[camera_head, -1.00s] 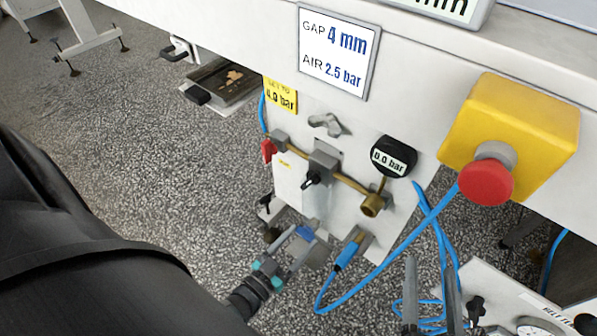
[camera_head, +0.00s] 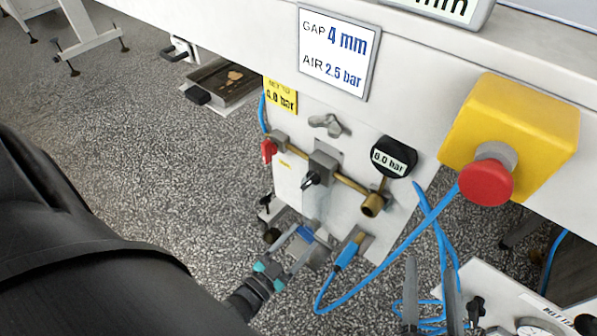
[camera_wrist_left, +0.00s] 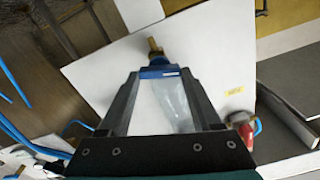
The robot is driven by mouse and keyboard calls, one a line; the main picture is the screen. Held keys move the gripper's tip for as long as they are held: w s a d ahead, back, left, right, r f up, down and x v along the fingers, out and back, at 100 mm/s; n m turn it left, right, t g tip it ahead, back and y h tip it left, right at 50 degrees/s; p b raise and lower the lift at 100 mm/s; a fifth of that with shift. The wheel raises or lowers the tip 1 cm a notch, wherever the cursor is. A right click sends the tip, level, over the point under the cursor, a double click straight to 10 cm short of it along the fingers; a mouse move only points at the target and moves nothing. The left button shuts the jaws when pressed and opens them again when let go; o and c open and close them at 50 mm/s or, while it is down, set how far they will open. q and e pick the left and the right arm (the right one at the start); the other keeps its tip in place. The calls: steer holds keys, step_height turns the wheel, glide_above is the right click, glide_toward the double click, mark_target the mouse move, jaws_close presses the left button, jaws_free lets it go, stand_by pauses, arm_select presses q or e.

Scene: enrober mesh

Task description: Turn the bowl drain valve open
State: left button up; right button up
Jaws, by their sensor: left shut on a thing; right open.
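The bowl drain valve looks to be the blue piece (camera_head: 306,233) under the clear bowl (camera_head: 312,207), low on the white panel. My left gripper (camera_head: 303,238) is shut on this blue piece, coming from below left. In the left wrist view, the blue piece (camera_wrist_left: 158,72) sits between the fingertips, with a brass stub (camera_wrist_left: 154,45) beyond it and the clear bowl (camera_wrist_left: 172,102) running back between the fingers. The fingers partly hide the valve, and I cannot tell how far it is turned. My right gripper (camera_head: 431,285) is open and empty at lower right.
A black gauge (camera_head: 393,157) reads 0.0 bar. A red-handled valve (camera_head: 268,150) and brass pipe (camera_head: 348,183) cross the panel. Blue hoses (camera_head: 390,263) loop between my grippers. A red stop button (camera_head: 486,183) sticks out on a yellow box (camera_head: 515,125).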

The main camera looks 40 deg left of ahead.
arm_select(q)
steer(key=m, duration=0.7)
steer(key=shift+w+d, duration=0.1)
steer(key=shift+d, duration=0.05)
steer(key=m, duration=0.4)
steer(key=shift+f, duration=0.1)
steer(key=shift+m, duration=2)
steer(key=o, duration=1.4)
steer(key=shift+f, duration=0.1)
